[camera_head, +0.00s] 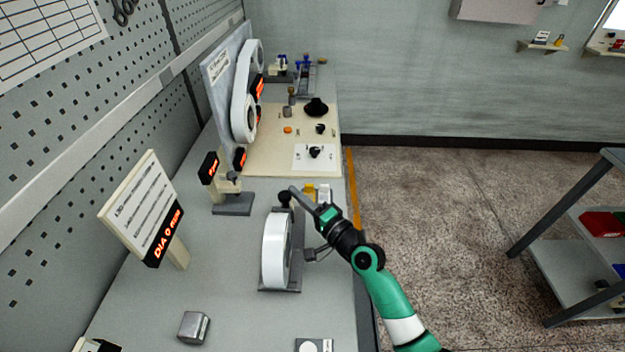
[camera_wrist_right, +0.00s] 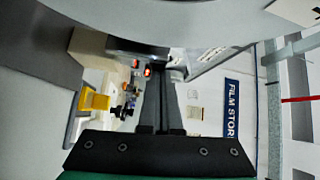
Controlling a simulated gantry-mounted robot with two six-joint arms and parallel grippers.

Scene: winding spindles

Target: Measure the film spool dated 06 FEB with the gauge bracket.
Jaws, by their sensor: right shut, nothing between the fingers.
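A large white film spool (camera_head: 276,250) stands upright on a dark grey stand (camera_head: 280,290) on the bench; no date on it can be read. A big pale curved surface (camera_wrist_right: 200,20) fills the top of the right wrist view, probably this spool. My right gripper (camera_head: 293,192) is shut and empty above the stand's far end, close to a black round part (camera_head: 284,197). Its fingers (camera_wrist_right: 163,85) show together in the right wrist view; contact cannot be told. I cannot pick out the gauge bracket for certain. A sign (camera_head: 140,205) has a lit red "DIA" readout. My left gripper is out of view.
A small stand (camera_head: 232,205) with lit displays is left of the spool. A beige board (camera_head: 262,160) with knobs lies beyond, by an upright panel (camera_head: 215,85) with white rolls. A metal block (camera_head: 194,328) sits front left.

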